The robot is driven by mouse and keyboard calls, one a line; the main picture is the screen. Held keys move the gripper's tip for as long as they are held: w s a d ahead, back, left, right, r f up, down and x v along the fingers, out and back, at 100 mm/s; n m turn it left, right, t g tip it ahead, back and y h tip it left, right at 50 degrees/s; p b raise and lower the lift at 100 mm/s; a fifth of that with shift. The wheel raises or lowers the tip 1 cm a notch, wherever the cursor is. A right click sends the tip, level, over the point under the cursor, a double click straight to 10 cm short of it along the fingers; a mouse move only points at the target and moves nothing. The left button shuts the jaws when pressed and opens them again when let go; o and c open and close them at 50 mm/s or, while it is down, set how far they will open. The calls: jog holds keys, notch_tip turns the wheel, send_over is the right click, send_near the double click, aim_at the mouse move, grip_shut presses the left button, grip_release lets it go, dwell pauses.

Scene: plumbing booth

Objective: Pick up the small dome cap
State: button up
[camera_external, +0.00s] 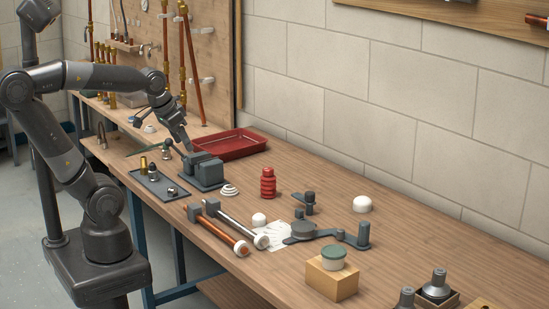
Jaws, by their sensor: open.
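Two white dome-shaped caps stand on the wooden bench. The smaller dome cap (258,219) sits near the middle, just right of the hammer-like tools. A larger white dome (362,204) stands farther right, nearer the wall. My gripper (187,149) is at the end of my arm, above or beside the grey vise-like block, well to the left of both domes. It is open, and no object shows between its fingers, though they are small and dark here. Whether it touches the block, I cannot tell.
Around the small dome are a red ribbed part (268,183), two long-handled tools (222,228), a grey flat-armed tool (304,231) and a green-lidded jar (333,254) on a wooden block (332,281). A grey block (206,172) and red tray (231,145) lie left. The bench's right rear is clear.

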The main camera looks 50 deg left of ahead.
jog(key=w+d+f+m+g, duration=0.1)
jog(key=w+d+f, duration=0.15)
jog(key=w, duration=0.25)
jog(key=w+d+f+m+g, duration=0.1)
jog(key=w+d, duration=0.2)
jog(key=w, duration=0.1)
jog(key=m+g, duration=0.3)
send_over(260, 214)
notch_tip(260, 214, down, 10)
jog(key=f, duration=0.5)
jog(key=shift+s+a, duration=0.1)
jog(key=shift+a, duration=0.25)
jog(key=shift+d+f, duration=0.2)
jog(key=shift+f, duration=1.1)
jog(key=shift+d+f, duration=0.15)
jog(key=shift+f, duration=1.15)
jog(key=shift+c, duration=0.5)
jog(key=c, duration=0.9)
